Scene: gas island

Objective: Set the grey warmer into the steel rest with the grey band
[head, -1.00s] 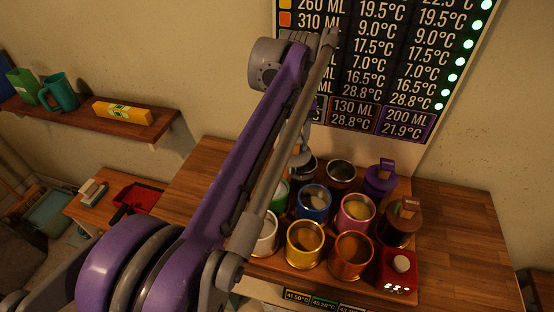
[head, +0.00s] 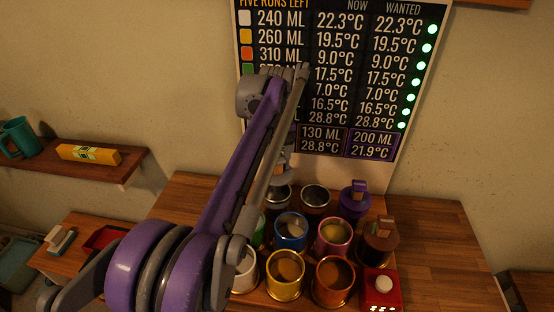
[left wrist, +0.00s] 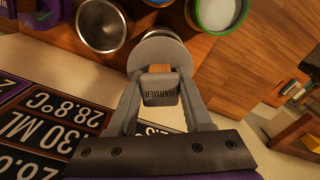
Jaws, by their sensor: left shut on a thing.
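The grey warmer (left wrist: 160,90), its block marked WARMER, is held between the two fingers of my left gripper (left wrist: 161,92) in the left wrist view. Its round grey body spreads out beyond the fingertips. In the head view my left gripper (head: 286,163) is partly hidden behind my arm, above the back row of vessels. An open steel vessel (left wrist: 103,24) stands beside the warmer in the left wrist view. In the head view two steel vessels stand at the back, one at left (head: 278,200) and one at right (head: 315,197). I cannot tell which has the grey band. My right gripper is not in view.
Blue (head: 291,232), pink (head: 334,238), yellow (head: 285,275) and orange (head: 334,281) cups crowd the front. A purple-handled piece (head: 354,202) and a brown one (head: 380,243) stand at right, near a red box (head: 381,289). The counter (head: 440,240) is clear farther right.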

